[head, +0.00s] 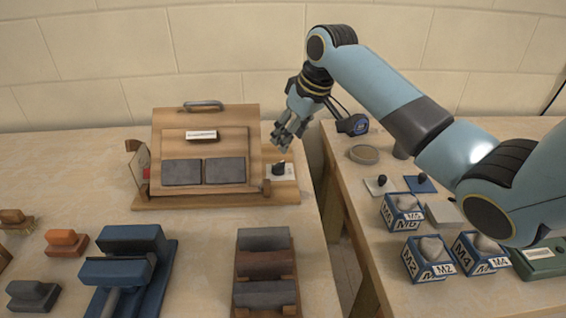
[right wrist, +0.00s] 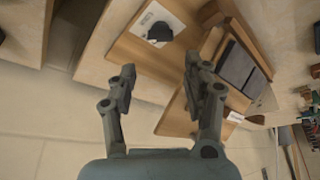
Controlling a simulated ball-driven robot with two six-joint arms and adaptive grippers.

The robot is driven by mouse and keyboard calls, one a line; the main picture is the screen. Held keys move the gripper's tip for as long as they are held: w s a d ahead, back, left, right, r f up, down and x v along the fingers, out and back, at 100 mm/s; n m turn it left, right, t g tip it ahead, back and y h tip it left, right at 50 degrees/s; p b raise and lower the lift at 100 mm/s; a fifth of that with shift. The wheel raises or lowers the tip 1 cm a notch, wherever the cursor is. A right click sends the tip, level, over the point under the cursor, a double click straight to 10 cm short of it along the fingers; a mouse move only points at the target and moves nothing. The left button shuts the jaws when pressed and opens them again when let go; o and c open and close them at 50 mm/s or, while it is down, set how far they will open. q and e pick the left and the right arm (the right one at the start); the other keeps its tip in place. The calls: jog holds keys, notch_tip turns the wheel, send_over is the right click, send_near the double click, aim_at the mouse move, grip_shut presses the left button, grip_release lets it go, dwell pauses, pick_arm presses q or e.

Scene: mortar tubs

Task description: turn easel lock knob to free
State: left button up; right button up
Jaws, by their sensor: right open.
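The easel (head: 203,118) is a wooden sloped stand with two grey plates and a handle on top, on the left table. The black lock knob (head: 279,167) sits on a white plate (head: 290,175) at the right end of the easel's base. In the right wrist view the knob (right wrist: 159,33) lies beyond the fingertips, on its white plate (right wrist: 148,17). My right gripper (head: 283,139) is open and empty, just above the knob and apart from it. Its two fingers show spread in the right wrist view (right wrist: 160,68). My left gripper is not in view.
A gap separates the left table from the right table (head: 340,150). The right table holds a tape measure (head: 353,125), a round disc (head: 364,154) and several blue labelled boxes (head: 402,212). Blue blocks (head: 125,260) and a brown rack (head: 265,265) stand in front of the easel.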

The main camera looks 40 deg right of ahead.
send_over(278, 164)
jog(key=s, duration=0.2)
jog(key=f, duration=0.5)
jog(key=shift+d, duration=0.2)
jog(key=b+x, duration=0.1)
jog(key=x, duration=0.2)
jog(key=shift+w+f, duration=0.1)
jog(key=shift+f, duration=0.2)
jog(key=shift+w+f, duration=0.15)
jog(key=shift+f, duration=0.35)
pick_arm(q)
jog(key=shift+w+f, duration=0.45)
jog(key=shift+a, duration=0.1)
pick_arm(e)
jog(key=shift+c, duration=1.2)
jog(key=c, duration=0.6)
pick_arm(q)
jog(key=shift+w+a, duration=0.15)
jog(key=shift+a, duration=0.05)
pick_arm(e)
jog(key=shift+c, duration=0.2)
